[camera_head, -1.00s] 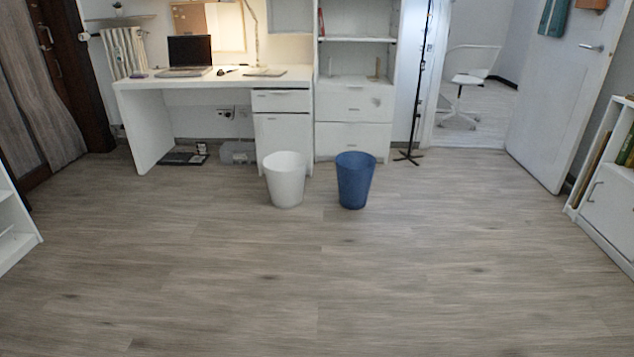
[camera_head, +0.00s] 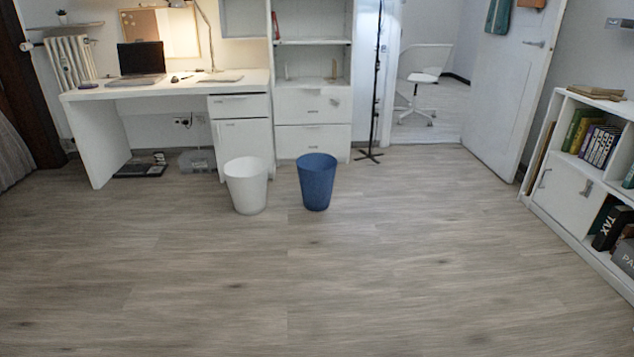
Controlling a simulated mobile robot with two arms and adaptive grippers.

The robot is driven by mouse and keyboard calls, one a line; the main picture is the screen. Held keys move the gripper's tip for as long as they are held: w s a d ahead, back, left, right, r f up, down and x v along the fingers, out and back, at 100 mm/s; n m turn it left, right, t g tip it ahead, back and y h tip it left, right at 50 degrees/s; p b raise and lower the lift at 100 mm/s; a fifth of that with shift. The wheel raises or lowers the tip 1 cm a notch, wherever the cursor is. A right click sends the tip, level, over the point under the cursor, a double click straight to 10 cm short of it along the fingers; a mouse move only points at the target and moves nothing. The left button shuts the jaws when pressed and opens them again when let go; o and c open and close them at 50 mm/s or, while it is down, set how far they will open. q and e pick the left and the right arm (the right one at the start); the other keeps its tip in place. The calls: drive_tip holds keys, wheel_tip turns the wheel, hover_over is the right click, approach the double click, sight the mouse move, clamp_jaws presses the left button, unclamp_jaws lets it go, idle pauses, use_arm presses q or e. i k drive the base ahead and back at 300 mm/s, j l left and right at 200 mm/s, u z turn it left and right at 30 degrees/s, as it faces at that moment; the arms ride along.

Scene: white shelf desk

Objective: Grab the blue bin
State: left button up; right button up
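The blue bin (camera_head: 317,184) stands upright on the wooden floor, slightly left of the picture's middle or close to it. Its open top faces up. A white bin (camera_head: 247,187) stands just to its left, with a small gap between them. Neither of my grippers is in view, so I cannot see whether they are open or shut.
A white desk (camera_head: 165,88) with a drawer unit and a white shelf cabinet (camera_head: 313,104) stand behind the bins. A black stand (camera_head: 370,155) is right of the blue bin. A low bookcase (camera_head: 570,205) lines the right side. The floor (camera_head: 300,285) in front is clear.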

sight(316, 172)
drive_tip(key=i+z, duration=0.15)
drive_tip(key=i, duration=1.25)
